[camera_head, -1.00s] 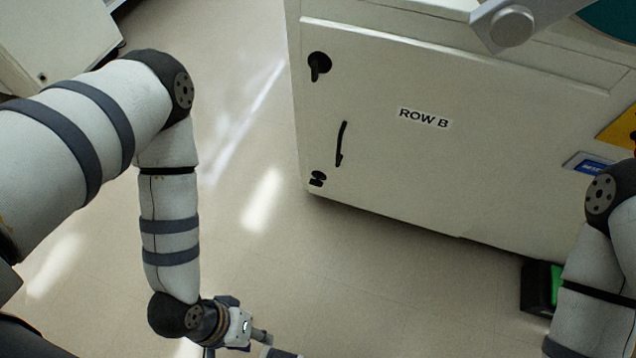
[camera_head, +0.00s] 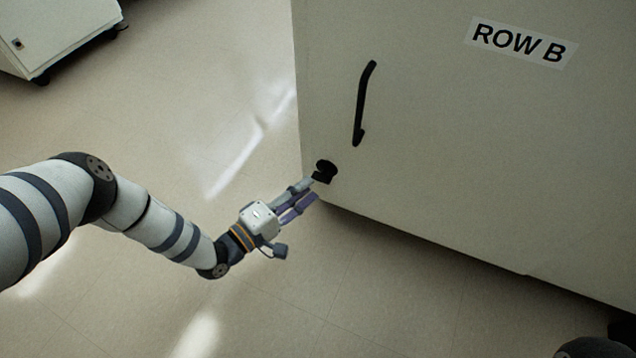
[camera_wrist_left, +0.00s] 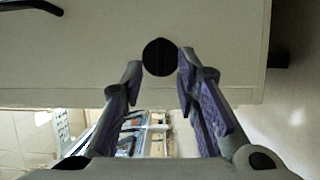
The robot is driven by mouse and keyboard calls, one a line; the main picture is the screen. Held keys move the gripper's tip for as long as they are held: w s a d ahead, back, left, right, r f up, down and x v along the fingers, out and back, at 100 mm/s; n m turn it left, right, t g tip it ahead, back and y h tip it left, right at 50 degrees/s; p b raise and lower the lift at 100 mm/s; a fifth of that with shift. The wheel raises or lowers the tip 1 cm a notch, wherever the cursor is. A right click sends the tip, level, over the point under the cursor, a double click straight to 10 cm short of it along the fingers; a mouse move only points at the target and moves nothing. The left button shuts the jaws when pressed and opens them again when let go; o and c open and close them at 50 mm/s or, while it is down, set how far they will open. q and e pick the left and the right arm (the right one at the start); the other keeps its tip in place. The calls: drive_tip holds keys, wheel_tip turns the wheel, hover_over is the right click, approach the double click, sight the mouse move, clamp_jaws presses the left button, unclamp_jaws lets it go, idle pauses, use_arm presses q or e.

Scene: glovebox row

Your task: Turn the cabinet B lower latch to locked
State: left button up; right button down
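The lower latch (camera_head: 325,171) is a small black knob near the bottom left corner of the cabinet B door (camera_head: 430,130). In the left wrist view the latch (camera_wrist_left: 160,57) is a round black disc with a faint line across its middle. My left gripper (camera_head: 312,188) reaches the latch from the lower left. In the left wrist view its fingers (camera_wrist_left: 158,70) are spread, with the latch at their tips, one tip on each side. I cannot tell whether the fingertips touch it. My right gripper is not in view.
A black bar handle (camera_head: 364,104) stands out from the door above the latch, near the left arm's reach. The ROW B label (camera_head: 521,43) is at upper right. Another white cabinet (camera_head: 55,35) is at the far left. The floor (camera_head: 200,120) between is clear.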

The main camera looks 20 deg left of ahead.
sight(320, 180)
use_arm(q)
drive_tip(key=x, duration=0.4)
drive_tip(key=shift+w+d+b, duration=0.1)
drive_tip(key=shift+w+b, duration=0.05)
drive_tip(key=shift+b, duration=0.25)
clamp_jaws()
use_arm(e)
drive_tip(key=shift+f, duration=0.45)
